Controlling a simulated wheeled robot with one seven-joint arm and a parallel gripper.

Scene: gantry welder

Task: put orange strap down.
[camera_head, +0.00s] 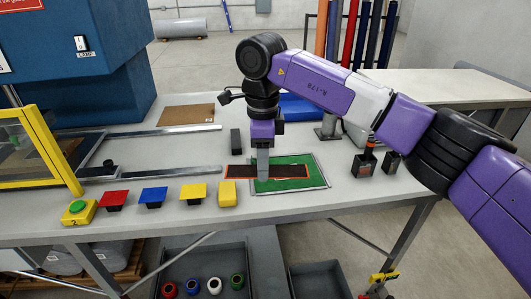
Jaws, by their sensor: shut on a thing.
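The orange strap (290,171) is a long flat dark strip with orange edges, lying level left to right. Its right part is over a green mat (300,186) with a light grey frame, and its left end reaches past the mat over the bare table. My gripper (263,174) points straight down and is shut on the strap left of its middle. The fingertips hide part of the strap. I cannot tell whether the strap touches the mat or is just above it.
Red (112,199), blue (152,196) and yellow (193,193) pads and a yellow block (227,193) line the front of the table. A black block (235,141) stands behind. A yellow-framed guard (50,150) is left. A dark orange-topped device (365,161) is right.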

